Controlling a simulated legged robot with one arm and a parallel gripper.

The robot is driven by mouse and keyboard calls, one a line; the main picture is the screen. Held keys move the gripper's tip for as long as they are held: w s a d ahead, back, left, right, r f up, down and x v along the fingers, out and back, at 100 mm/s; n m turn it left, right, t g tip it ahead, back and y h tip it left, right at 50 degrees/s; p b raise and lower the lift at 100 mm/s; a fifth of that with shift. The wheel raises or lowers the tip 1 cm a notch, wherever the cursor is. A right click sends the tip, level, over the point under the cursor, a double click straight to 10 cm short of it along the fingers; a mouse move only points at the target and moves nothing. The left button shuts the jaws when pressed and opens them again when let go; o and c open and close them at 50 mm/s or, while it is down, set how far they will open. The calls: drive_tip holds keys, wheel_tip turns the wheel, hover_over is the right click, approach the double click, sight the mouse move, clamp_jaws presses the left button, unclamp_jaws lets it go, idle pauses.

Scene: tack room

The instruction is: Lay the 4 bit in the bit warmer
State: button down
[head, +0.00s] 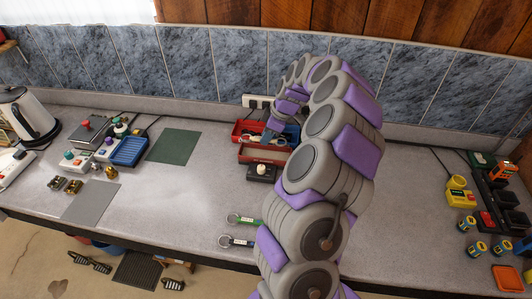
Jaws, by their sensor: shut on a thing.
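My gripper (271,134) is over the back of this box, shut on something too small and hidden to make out. The arm covers the box's right side.
Red and blue trays (246,129) stand behind the box, near a wall socket (256,102). A green mat (173,146), blue tray (129,151), grey mat (90,203) and kettle (27,117) are left. Yellow devices (459,198) stand right. The counter left of the ringed pieces is clear.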

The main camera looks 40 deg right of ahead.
sight(264, 156)
drive_tip(key=f, duration=0.5)
drive_tip(key=d+f+b, duration=0.1)
drive_tip(key=f, duration=0.1)
drive_tip(key=shift+f, duration=0.15)
drive_tip(key=shift+a+f, duration=0.1)
drive_tip(key=shift+f, duration=0.15)
drive_tip(key=shift+a+r, duration=0.15)
drive_tip(key=shift+a, duration=0.05)
drive_tip(key=shift+f, duration=0.2)
drive_tip(key=c, duration=1.4)
unclamp_jaws()
drive_tip(key=shift+d+r, duration=0.1)
drive_tip(key=shift+o, duration=0.4)
drive_tip(key=shift+d, duration=0.1)
